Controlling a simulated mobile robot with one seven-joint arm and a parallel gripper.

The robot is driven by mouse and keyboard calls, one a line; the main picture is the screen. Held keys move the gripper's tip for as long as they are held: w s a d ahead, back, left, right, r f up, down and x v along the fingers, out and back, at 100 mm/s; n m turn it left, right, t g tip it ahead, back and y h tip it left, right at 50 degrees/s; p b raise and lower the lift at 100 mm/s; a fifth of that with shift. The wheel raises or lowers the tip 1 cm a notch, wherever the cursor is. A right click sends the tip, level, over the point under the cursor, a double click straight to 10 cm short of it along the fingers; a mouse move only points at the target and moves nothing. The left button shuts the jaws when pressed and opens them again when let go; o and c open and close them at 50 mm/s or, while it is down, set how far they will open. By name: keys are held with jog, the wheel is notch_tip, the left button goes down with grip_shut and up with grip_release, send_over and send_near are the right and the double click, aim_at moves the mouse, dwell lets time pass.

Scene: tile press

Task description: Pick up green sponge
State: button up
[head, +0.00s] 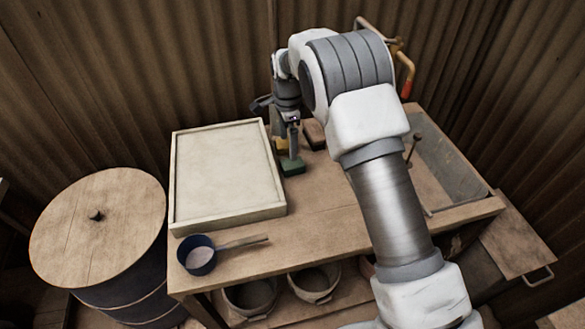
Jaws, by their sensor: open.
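The green sponge (292,167) is a small dark green block on the wooden table, just right of the white framed tray. My gripper (292,148) points down directly above the sponge, and a finger hides part of the area behind it. The gripper is open; I cannot tell from this view whether its fingers reach around the sponge or stay above it. A yellow item (281,145) shows just behind the gripper.
The white framed tray (282,212) fills the table's left side. A blue scoop (200,256) lies at the front left edge. A brown block (314,133) sits behind the gripper. A grey basin (450,165) is at right, and a lidded barrel (100,225) stands left of the table.

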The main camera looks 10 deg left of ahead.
send_over(291, 163)
jog(key=f, duration=0.4)
jog(key=shift+s+a+f, duration=0.2)
jog(key=shift+s+a, duration=0.1)
jog(key=f, duration=0.3)
jog(key=f+b, duration=0.1)
jog(key=f, duration=0.1)
jog(key=shift+w+d+f, duration=0.15)
jog(key=shift+w+d, duration=0.05)
jog(key=shift+d, duration=0.1)
jog(key=c, duration=1.4)
jog(key=shift+r, duration=0.2)
jog(key=shift+c, duration=0.2)
notch_tip(291, 163, up, 4)
jog(key=shift+r+p, duration=0.15)
jog(key=shift+p, duration=0.2)
jog(key=s+d+r, duration=0.6)
jog(key=s+d, duration=0.1)
jog(key=s, duration=0.2)
jog(key=shift+d+r+p, duration=0.15)
jog(key=shift+r+p, duration=0.05)
jog(key=shift+p, duration=0.15)
jog(key=o, duration=0.6)
jog(key=c, duration=0.4)
